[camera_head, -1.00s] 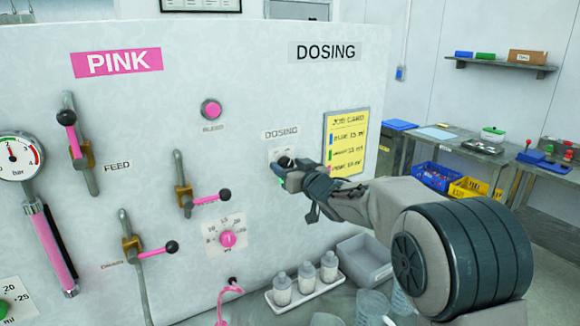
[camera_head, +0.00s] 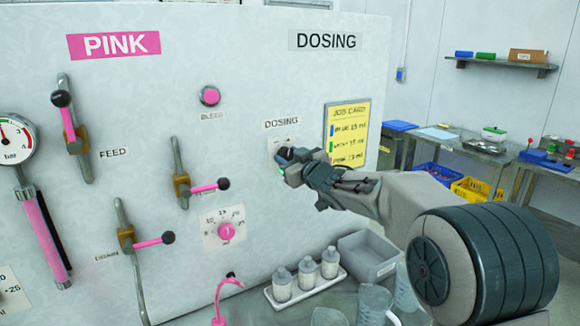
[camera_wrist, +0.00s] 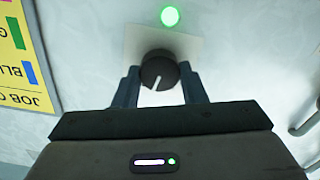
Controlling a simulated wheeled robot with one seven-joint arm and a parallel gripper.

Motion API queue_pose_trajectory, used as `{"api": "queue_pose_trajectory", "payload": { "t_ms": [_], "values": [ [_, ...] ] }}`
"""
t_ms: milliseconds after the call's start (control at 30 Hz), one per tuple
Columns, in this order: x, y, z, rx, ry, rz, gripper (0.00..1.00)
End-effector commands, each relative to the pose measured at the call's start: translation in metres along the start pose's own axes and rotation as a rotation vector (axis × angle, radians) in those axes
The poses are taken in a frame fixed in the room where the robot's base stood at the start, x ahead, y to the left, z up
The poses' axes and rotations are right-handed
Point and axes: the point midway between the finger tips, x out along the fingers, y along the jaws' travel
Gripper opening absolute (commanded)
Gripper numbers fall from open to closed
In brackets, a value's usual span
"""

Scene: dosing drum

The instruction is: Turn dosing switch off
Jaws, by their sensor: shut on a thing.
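The dosing switch (camera_wrist: 159,72) is a dark round knob with a white mark, on a pale plate on the white panel. My gripper (camera_wrist: 160,88) has one finger on each side of the knob and is shut on it. A green lamp (camera_wrist: 170,16) glows beside the switch in the wrist view. In the head view my gripper (camera_head: 285,163) is at the panel below the DOSING label (camera_head: 282,123) and hides most of the switch.
A yellow job card (camera_head: 347,132) hangs right of the switch. Pink-handled valve levers (camera_head: 205,188) and a pink dial (camera_head: 225,232) are to the left. Bottles (camera_head: 306,270) in a tray, a grey bin (camera_head: 368,256) and clear jugs (camera_head: 372,300) stand below my arm.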

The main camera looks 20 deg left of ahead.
Motion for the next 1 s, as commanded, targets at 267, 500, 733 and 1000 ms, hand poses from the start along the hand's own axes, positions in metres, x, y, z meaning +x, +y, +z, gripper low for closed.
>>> {"api": "queue_pose_trajectory", "payload": {
  "t_ms": [267,500,733,1000],
  "values": [
    [0.0,-0.0017,0.0041,-0.264,0.001,0.001,0.15],
    [0.0,-0.0018,0.0034,-0.471,0.0,0.001,0.15],
    [0.0001,-0.0025,0.0025,-0.62,0.0,-0.001,0.15],
    [0.0001,-0.0024,0.0018,-0.712,-0.001,-0.001,0.15]
  ]
}}
